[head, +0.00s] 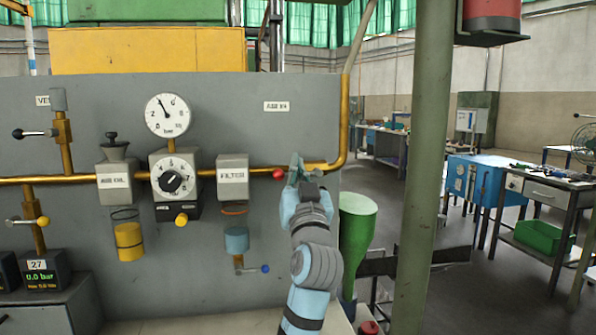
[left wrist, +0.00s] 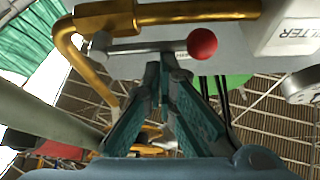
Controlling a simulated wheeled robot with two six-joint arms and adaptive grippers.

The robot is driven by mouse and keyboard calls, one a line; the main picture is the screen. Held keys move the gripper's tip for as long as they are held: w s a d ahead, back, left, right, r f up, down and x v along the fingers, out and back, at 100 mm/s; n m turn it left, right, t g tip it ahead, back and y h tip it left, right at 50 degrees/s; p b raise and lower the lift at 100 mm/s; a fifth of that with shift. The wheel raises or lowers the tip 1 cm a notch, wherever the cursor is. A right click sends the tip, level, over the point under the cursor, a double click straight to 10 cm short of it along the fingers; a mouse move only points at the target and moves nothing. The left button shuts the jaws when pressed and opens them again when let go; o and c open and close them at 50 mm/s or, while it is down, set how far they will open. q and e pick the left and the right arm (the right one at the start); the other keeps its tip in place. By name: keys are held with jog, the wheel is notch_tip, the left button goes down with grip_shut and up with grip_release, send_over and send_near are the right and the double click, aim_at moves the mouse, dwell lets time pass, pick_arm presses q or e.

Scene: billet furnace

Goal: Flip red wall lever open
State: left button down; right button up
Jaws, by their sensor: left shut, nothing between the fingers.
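The red lever's ball knob (head: 278,174) shows just left of my left gripper (head: 297,168), in front of the grey panel by the brass pipe. The gripper hides most of the lever's rod in the head view. In the left wrist view the red knob (left wrist: 202,43) sits at the right end of a grey rod (left wrist: 145,47), which runs across beside the brass valve body (left wrist: 105,18). My left gripper (left wrist: 163,66) is shut and empty, its fingertips close to the rod between pivot and knob. I cannot tell if they touch it. My right gripper is not in view.
The brass pipe (head: 341,120) bends up at the panel's right edge. The filter unit (head: 233,177) and its blue-knobbed drain (head: 265,268) are left of my arm. A green funnel-like object (head: 357,225) and a green post (head: 424,150) stand to the right.

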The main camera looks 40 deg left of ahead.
pick_arm(q)
notch_tip(320, 180, up, 5)
jog(key=p, duration=0.4)
jog(key=f+b+v, duration=0.1)
jog(key=v, duration=0.8)
jog(key=shift+f, duration=0.35)
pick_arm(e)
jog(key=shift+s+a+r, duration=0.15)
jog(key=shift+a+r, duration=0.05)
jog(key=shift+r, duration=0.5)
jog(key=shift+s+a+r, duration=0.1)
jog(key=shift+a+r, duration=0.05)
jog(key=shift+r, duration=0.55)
pick_arm(q)
jog(key=shift+w+d, duration=0.1)
